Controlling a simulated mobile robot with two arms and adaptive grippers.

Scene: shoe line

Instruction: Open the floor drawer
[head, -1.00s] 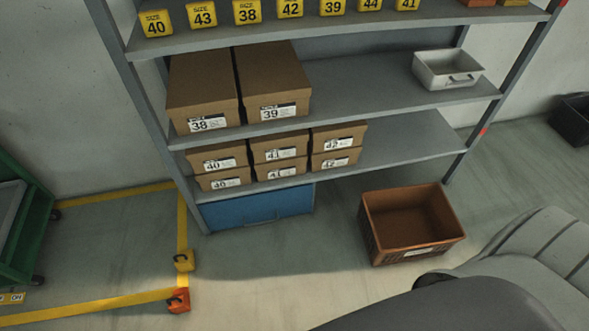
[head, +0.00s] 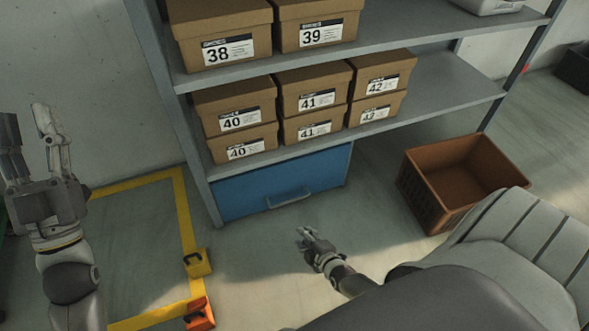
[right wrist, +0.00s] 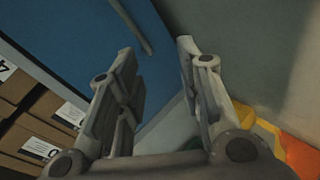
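The floor drawer (head: 245,188) is a blue box front under the lowest shelf, and it looks shut. Its grey bar handle (head: 289,199) is on the front face. My right gripper (head: 304,234) is open and empty, low in front of the drawer and apart from the handle. In the right wrist view the blue drawer front (right wrist: 75,38) fills the upper left, with the handle (right wrist: 131,28) beyond the spread fingers (right wrist: 157,46). My left gripper (head: 25,110) is open and empty, raised at the left of the head view.
The grey shelf rack (head: 440,100) holds several labelled shoe boxes (head: 240,120) above the drawer. A brown crate (head: 425,200) stands on the floor to the right. A yellow block (head: 198,263) and an orange one (head: 199,314) lie by yellow floor tape. Floor before the drawer is clear.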

